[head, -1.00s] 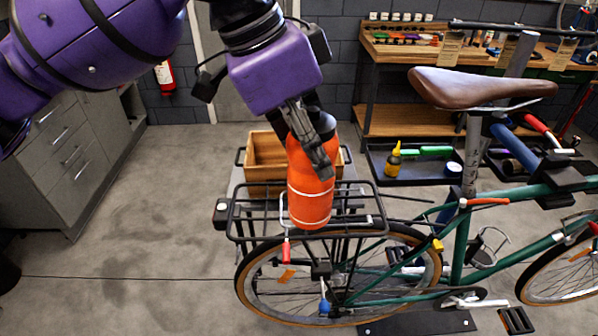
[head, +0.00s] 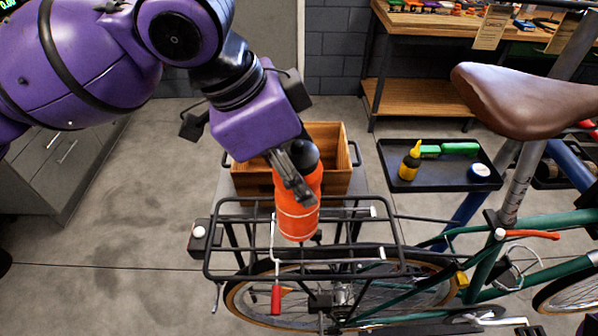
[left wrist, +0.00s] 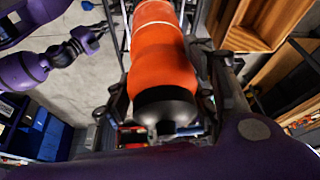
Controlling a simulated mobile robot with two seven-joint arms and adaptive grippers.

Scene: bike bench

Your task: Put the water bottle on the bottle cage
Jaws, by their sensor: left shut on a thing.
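My left gripper (head: 300,185) is shut on the orange water bottle (head: 298,218), around its upper part below the dark cap. The bottle is nearly upright, its lower end in front of the rear rack in the picture; I cannot tell if they touch. In the left wrist view the bottle (left wrist: 160,50) lies between the fingers, dark cap nearest the camera. Thin wire loops (head: 522,262) show by the green frame tubes; I cannot tell if they are the bottle cage. In the left wrist view, a dark arm end (left wrist: 85,40), apparently my right gripper, is small and unclear.
The black rear rack (head: 225,278) is under the bottle. A wooden crate (head: 333,180) stands behind it. The brown saddle (head: 525,100) and seat post rise at right. A black tray (head: 400,178) holds a yellow bottle and green items. Floor at left is clear.

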